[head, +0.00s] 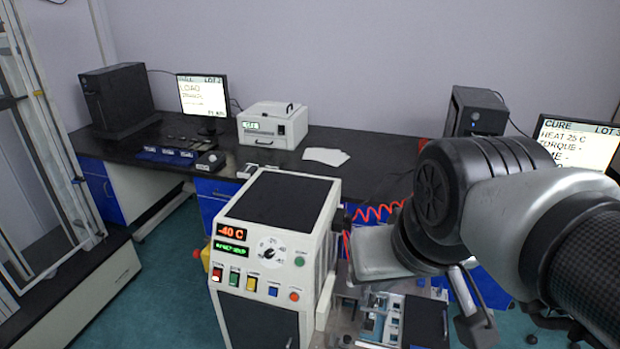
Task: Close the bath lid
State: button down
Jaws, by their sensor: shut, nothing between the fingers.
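A white cabinet (262,240) with a -40 C display, a dial and coloured buttons stands in the middle of the head view. Its flat black top (285,199) shows no visible gap. A pale grey plate (372,254) is tilted just to its right, partly behind my arm; I cannot tell if it is the bath lid. My gripper (476,324) is at the lower right, to the right of the plate and apart from the cabinet. Its metal fingers are partly hidden and look shut and empty.
Low equipment with blue parts (372,322) lies below the plate, left of my gripper. A red coiled hose (375,211) runs behind. A black bench (345,180) along the wall carries monitors, computers and a white instrument (272,125). A tall frame (40,150) stands left; floor between is clear.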

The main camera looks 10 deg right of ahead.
aim_at(425, 324)
jog(key=i+l+z, duration=0.1)
jog(key=l, duration=0.25)
jog(key=l+z, duration=0.1)
jog(key=l, duration=0.2)
jog(key=i+l, duration=0.15)
jog(key=l, duration=0.2)
jog(key=i+l+z, duration=0.15)
jog(key=l, duration=0.15)
